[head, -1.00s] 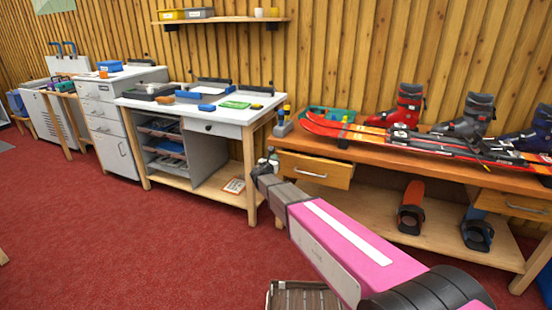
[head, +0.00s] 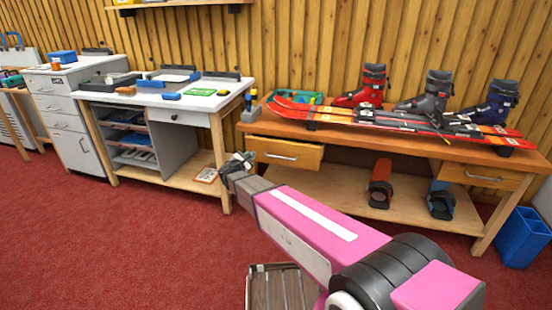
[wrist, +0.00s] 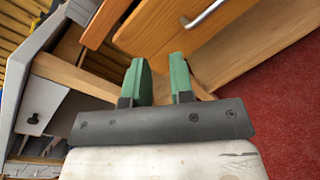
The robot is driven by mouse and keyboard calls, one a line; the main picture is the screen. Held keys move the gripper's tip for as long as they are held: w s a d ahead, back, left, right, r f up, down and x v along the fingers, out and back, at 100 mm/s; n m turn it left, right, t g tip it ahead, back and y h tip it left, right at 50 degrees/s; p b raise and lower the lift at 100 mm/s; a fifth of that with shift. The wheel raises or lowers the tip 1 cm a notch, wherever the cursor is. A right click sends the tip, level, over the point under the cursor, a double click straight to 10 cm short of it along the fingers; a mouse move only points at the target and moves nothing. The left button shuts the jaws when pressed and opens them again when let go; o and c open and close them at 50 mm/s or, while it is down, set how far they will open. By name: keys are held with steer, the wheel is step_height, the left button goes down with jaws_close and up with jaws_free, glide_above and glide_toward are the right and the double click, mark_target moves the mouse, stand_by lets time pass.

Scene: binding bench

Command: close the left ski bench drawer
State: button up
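The left ski bench drawer (head: 287,153) is wooden with a silver bar handle and stands pulled out under the bench top (head: 400,136). In the wrist view the drawer front (wrist: 170,30) is at the top, with its handle at the upper right. My gripper (head: 240,160) is to the left of the drawer in the head view, apart from the handle. In the wrist view my gripper (wrist: 160,82) shows two green fingers with a gap between them and nothing held. The drawer's inside is hidden.
The right bench drawer (head: 485,175) is at the far end. A white-topped workbench (head: 165,98) stands close on the left. A blue bin (head: 522,238) is at the right. Red floor is open at the left front.

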steer(key=s+d+f+m+g+h, duration=0.2)
steer(key=d+f+m+g, duration=0.1)
steer(key=d+m, duration=0.8)
steer(key=w+d+m, duration=0.1)
steer(key=w, duration=0.1)
steer(key=w+d+f, duration=0.1)
steer(key=w+d, duration=0.1)
steer(key=w, duration=0.1)
steer(key=w+d+f+m, duration=0.1)
steer(key=w+d, duration=0.1)
steer(key=w, duration=0.1)
steer(key=shift+m, duration=0.3)
steer(key=shift+c, duration=0.3)
steer(key=shift+w, duration=0.1)
jaws_close()
